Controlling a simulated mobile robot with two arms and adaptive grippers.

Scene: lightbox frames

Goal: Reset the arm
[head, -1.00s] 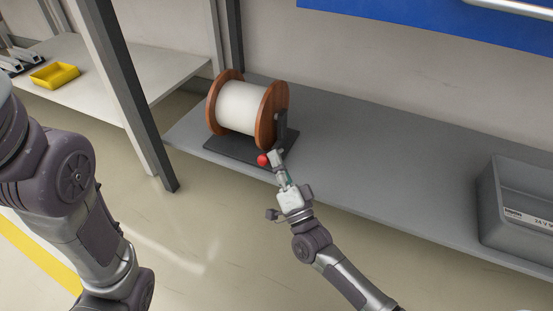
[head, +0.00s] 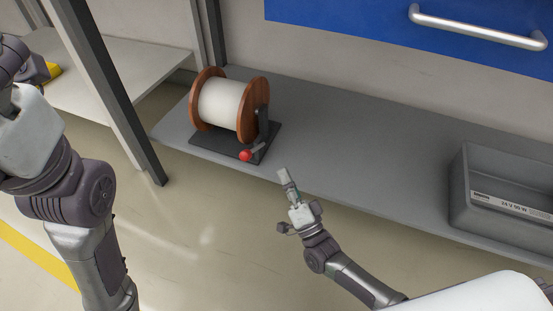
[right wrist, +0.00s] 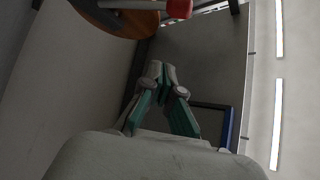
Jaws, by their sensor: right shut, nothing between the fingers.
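My right gripper (head: 283,178) is shut and empty in the head view, at the front edge of the grey shelf. It is to the right of and apart from the red knob (head: 245,155) of the spool's crank. The spool (head: 222,103), white with brown wooden flanges, stands on a dark base plate on the shelf. In the right wrist view the fingers (right wrist: 161,72) meet at the tips, and the red knob (right wrist: 179,9) shows at the top beside part of a brown flange. My left arm is at the left of the head view; its gripper is not in view.
The grey shelf (head: 350,140) is clear between the spool and a grey bin (head: 500,195) at the right. A blue drawer with a metal handle (head: 478,28) is above. A dark post (head: 110,85) stands at the left, before a pale table (head: 120,65).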

